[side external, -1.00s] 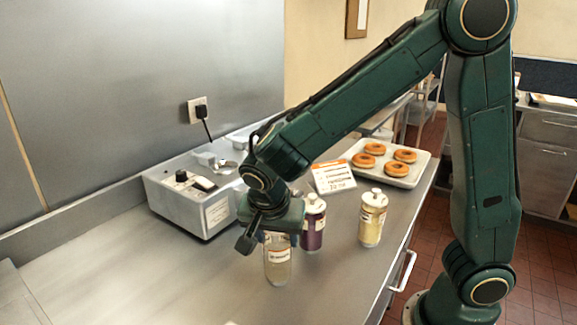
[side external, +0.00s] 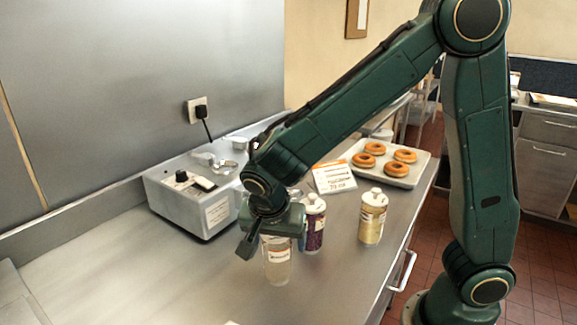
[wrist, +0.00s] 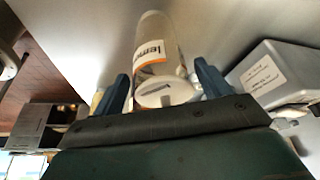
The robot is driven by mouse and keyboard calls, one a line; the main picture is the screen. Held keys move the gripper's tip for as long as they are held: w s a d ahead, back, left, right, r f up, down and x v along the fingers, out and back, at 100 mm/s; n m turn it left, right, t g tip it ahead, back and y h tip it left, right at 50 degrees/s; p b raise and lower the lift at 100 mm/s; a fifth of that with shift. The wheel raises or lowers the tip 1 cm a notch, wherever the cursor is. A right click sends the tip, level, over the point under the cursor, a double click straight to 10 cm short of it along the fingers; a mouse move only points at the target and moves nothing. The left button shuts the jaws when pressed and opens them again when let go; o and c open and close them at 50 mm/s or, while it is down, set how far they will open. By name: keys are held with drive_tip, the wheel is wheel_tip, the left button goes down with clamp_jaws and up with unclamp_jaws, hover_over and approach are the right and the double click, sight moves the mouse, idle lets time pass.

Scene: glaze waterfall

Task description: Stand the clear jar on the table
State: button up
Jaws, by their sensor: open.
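The clear jar (side external: 278,266) stands upright on the steel table (side external: 170,290), directly below my gripper (side external: 274,243). Its upper part is hidden by the gripper in the side view. In the wrist view the jar (wrist: 157,45) shows a white label with orange and dark print, and its pale lid faces the gripper. My gripper (wrist: 163,84) is open, with one blue finger on each side of the jar's lid end. A gap shows beside the fingers; whether either touches the jar I cannot tell.
A dark purple jar (side external: 315,238) stands close behind the clear jar, and a yellow jar (side external: 372,222) stands to the right. A grey machine (side external: 190,205) is at the left, a price card (side external: 334,177) and a doughnut tray (side external: 417,177) behind. The front left table is clear.

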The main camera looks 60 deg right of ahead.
drive_tip(key=v, duration=1.4)
drive_tip(key=shift+d, duration=0.2)
drive_tip(key=s+d+r+n+t+y, duration=0.1)
drive_tip(key=s+d+r+n+y, duration=0.1)
drive_tip(key=s+d+n, duration=0.55)
drive_tip(key=s+d+f+n+t+y, duration=0.1)
drive_tip(key=s+d+n+t+y, duration=0.1)
drive_tip(key=s+n, duration=0.4)
drive_tip(key=shift+s+d+f+t, duration=0.25)
drive_tip(key=shift+d+f+t, duration=0.15)
drive_tip(key=shift+d, duration=0.2)
